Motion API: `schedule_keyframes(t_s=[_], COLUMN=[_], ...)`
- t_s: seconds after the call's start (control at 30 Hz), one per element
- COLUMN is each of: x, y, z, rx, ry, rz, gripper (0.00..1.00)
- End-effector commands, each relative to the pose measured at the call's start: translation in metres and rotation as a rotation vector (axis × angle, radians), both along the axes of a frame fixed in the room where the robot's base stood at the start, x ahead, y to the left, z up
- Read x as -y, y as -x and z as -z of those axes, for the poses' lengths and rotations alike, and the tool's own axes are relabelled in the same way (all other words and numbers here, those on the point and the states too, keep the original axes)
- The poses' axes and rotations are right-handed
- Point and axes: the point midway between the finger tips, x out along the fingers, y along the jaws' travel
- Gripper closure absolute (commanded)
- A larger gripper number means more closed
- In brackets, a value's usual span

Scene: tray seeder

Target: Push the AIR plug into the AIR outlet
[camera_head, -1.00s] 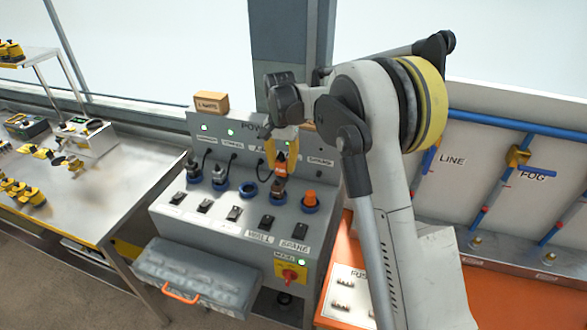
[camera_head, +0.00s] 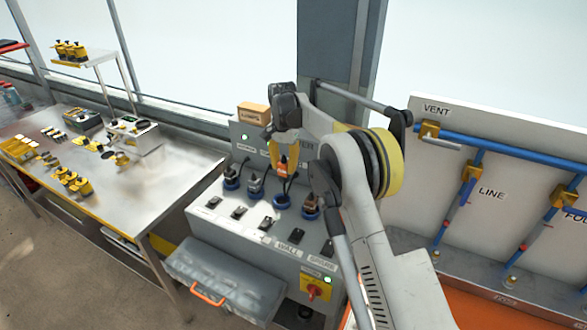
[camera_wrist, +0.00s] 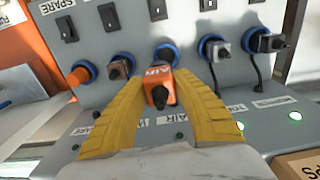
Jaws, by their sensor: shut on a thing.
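The AIR plug (camera_wrist: 162,84) is an orange block marked AIR, with a dark round end toward the wrist camera. My gripper (camera_wrist: 159,90) has two yellow fingers shut on it from both sides. In the head view, my gripper (camera_head: 284,160) holds the orange plug (camera_head: 283,169) above the middle blue-ringed outlet (camera_head: 282,201), seemingly apart from it. In the wrist view, that outlet's blue ring (camera_wrist: 164,49) shows just behind the plug, which hides most of its opening.
Neighbouring outlets hold dark or grey plugs (camera_wrist: 120,69) (camera_wrist: 220,46) close on both sides, and an orange one (camera_wrist: 83,72). Black switches (camera_head: 239,213) line the grey panel. A cardboard box (camera_head: 252,113) sits on top.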

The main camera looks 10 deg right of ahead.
Motion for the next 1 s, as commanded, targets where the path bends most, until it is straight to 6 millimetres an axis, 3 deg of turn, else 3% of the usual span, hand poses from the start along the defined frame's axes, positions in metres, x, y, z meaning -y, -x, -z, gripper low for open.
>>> schedule_keyframes(t_s=[0.2,0.63,1.0], x=[-0.011,-0.011,-0.011], y=[-0.011,-0.011,-0.011], z=[-0.001,0.003,0.026], rx=[0.000,0.000,0.000], ry=[0.000,0.000,0.000], rz=[0.001,0.001,0.001], gripper=[1.00,1.00,1.00])
